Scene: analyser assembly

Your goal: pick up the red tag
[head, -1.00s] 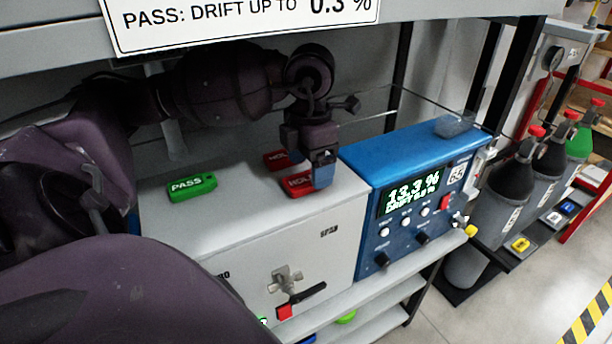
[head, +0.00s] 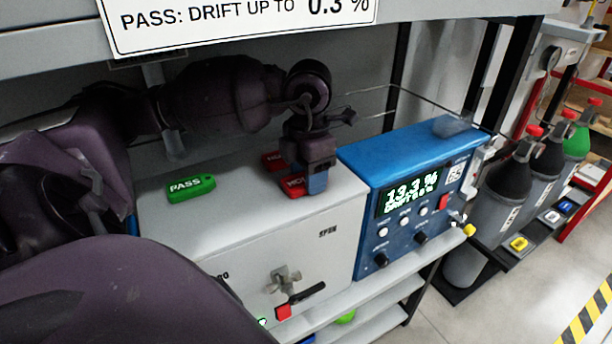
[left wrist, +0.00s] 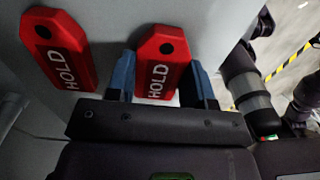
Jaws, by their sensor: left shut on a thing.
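Two red HOLD tags are on the light grey cabinet top. My left gripper (head: 308,182) is shut on the nearer red tag (head: 292,187), by the cabinet's right end. In the left wrist view this tag (left wrist: 162,62) sits between the two blue fingers of the gripper (left wrist: 163,80). I cannot tell whether it is clear of the surface. The other red tag (head: 272,161) lies behind, partly hidden by the gripper; it shows at the left of the left wrist view (left wrist: 58,48). My right gripper is not in view.
A green PASS tag (head: 190,188) lies to the left on the cabinet top (head: 235,210). The blue analyser (head: 410,195) stands close against the cabinet's right side. A shelf with a white sign (head: 240,22) hangs above my arm. Gas cylinders (head: 500,195) stand at right.

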